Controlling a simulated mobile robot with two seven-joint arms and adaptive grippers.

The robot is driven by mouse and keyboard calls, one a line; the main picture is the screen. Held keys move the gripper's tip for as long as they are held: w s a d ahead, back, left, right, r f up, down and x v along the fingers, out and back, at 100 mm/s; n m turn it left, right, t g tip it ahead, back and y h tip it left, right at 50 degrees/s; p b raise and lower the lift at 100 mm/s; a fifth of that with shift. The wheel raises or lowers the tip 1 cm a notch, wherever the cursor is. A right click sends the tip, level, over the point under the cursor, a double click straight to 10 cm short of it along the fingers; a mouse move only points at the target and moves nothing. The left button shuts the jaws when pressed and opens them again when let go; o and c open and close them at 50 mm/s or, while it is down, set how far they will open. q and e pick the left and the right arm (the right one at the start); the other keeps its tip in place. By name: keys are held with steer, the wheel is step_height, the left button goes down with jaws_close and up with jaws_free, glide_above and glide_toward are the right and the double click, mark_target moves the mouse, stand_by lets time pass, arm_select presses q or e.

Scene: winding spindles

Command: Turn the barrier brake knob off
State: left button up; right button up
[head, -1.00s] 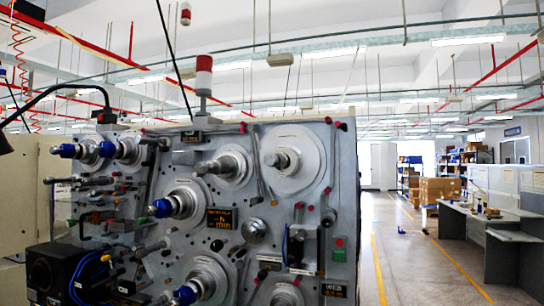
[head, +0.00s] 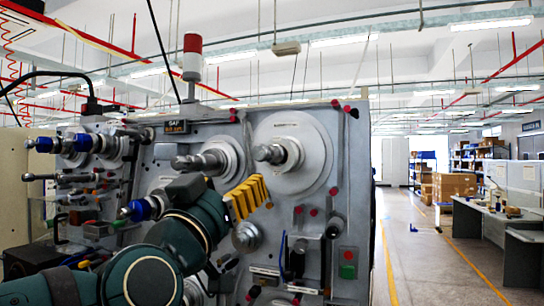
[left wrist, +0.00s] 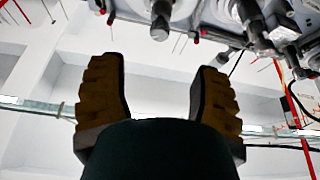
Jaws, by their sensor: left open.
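The winding machine's grey front panel (head: 345,180) fills the middle of the head view, with several spindles, knobs and levers. No readable label tells me which one is the barrier brake knob. A round silver knob (head: 246,236) sits low on the panel, and a dark lever-like part (head: 333,225) stands to its right. My left gripper (head: 247,198), with ridged yellow fingers, is in front of the panel, above the silver knob in the picture. In the left wrist view its fingers (left wrist: 160,92) are wide apart with nothing between them. My left arm hides the panel's lower left. My right gripper is not in view.
Spindles with silver discs (head: 292,155) stick out from the panel near my left gripper. A red and green button box (head: 348,263) is at the panel's lower right. The aisle (head: 425,260) right of the machine is clear, with a desk (head: 500,225) beyond.

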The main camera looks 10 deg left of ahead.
mark_target(259, 155)
arm_select(q)
steer(key=p+x, duration=0.3)
steer(key=x, duration=1)
steer(key=shift+s, duration=0.1)
steer(key=shift+w+d+r, duration=0.15)
steer(key=shift+w+r, duration=0.1)
steer(key=shift+w, duration=0.35)
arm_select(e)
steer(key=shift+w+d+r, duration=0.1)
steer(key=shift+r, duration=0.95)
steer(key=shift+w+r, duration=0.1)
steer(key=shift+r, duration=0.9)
arm_select(q)
steer(key=shift+o, duration=0.2)
steer(key=shift+p, duration=0.3)
jaws_close()
